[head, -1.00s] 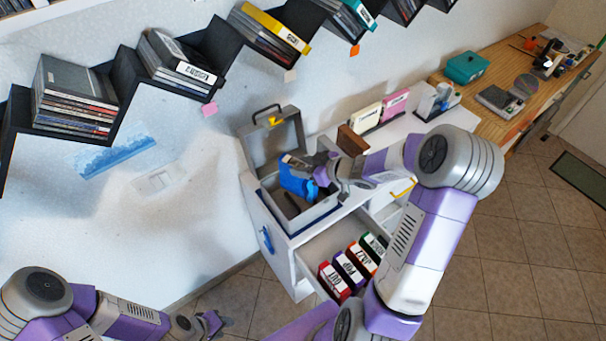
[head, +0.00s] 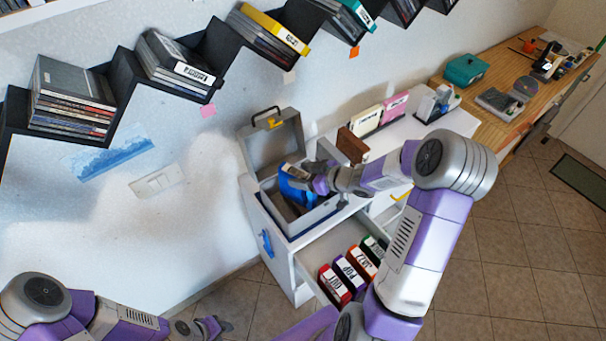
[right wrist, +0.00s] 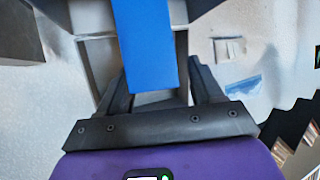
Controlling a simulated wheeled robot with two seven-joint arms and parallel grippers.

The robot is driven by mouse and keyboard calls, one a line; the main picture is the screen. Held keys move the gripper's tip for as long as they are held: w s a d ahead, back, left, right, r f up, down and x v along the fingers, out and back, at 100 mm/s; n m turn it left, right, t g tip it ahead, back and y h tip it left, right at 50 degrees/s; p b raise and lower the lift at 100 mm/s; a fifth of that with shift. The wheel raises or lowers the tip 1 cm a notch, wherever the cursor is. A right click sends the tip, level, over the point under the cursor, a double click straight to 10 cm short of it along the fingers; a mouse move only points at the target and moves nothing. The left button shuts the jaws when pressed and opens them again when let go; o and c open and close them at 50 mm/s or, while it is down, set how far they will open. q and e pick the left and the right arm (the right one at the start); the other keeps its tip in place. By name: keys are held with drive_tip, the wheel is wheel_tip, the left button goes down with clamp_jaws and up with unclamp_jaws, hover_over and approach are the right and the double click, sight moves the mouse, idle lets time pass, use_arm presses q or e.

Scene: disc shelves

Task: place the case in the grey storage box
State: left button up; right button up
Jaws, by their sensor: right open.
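The grey storage box (head: 318,217) stands on the white cabinet with its lid (head: 272,146) open against the wall. A blue case (head: 292,190) is at the box's opening, its upper part above the rim; its lower end is hard to see. My right gripper (head: 308,180) is over the box at the case. In the right wrist view, my right gripper (right wrist: 160,88) is open, with the blue case (right wrist: 144,45) between or just beyond its fingers. My left gripper (head: 211,327) is low at the bottom left, away from the box, its jaws too small to read.
An open drawer (head: 322,246) below holds several labelled cases (head: 350,272). A brown block (head: 352,145) and upright cases (head: 366,121) stand right of the box. Stepped black shelves (head: 122,85) with discs run along the wall.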

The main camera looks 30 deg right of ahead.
drive_tip(key=shift+r, duration=0.3)
drive_tip(key=p+v, duration=0.3)
drive_tip(key=v, duration=0.9)
drive_tip(key=shift+s+f, duration=0.1)
drive_tip(key=shift+f, duration=0.05)
